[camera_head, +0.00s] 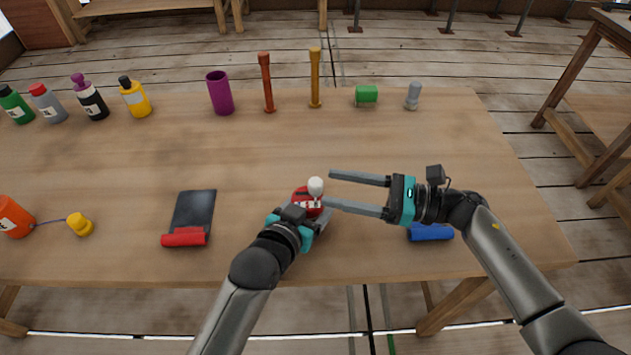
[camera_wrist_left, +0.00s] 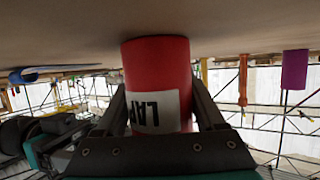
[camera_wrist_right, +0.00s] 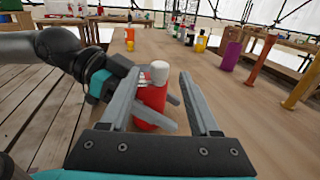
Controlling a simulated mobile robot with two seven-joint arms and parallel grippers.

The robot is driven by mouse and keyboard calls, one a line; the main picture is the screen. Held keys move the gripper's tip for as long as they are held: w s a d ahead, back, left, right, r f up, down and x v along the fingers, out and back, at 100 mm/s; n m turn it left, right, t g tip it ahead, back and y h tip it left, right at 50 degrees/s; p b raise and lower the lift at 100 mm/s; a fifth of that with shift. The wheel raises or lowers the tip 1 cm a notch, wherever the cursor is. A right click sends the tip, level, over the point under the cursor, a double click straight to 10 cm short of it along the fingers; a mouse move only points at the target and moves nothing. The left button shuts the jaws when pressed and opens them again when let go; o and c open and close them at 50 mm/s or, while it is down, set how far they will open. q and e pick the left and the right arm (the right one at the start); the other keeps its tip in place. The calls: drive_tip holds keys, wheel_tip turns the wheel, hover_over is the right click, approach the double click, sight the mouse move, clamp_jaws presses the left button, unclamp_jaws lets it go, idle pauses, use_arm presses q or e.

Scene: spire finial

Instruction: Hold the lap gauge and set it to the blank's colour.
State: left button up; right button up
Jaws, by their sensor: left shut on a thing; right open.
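The lap gauge (camera_head: 301,193) is a red cylinder with a white label and a white knob (camera_head: 316,185) on top. It stands upright on the table, and its label reads "LAP" in the left wrist view (camera_wrist_left: 157,70). My left gripper (camera_head: 307,216) is shut on its body, one finger on each side. My right gripper (camera_head: 328,188) is open and level just right of the knob, its fingers pointing left. The right wrist view shows the knob (camera_wrist_right: 160,72) near and between the finger lines. Which object is the blank, I cannot tell.
Along the back stand several bottles (camera_head: 90,98), a purple cup (camera_head: 220,93), two tall spindles (camera_head: 315,80), a green block (camera_head: 366,94) and a grey piece (camera_head: 413,97). A dark sheet with a red roll (camera_head: 184,237) lies left; a blue roll (camera_head: 430,232) lies right.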

sight(315, 182)
drive_tip(key=shift+x, duration=2.4)
clamp_jaws()
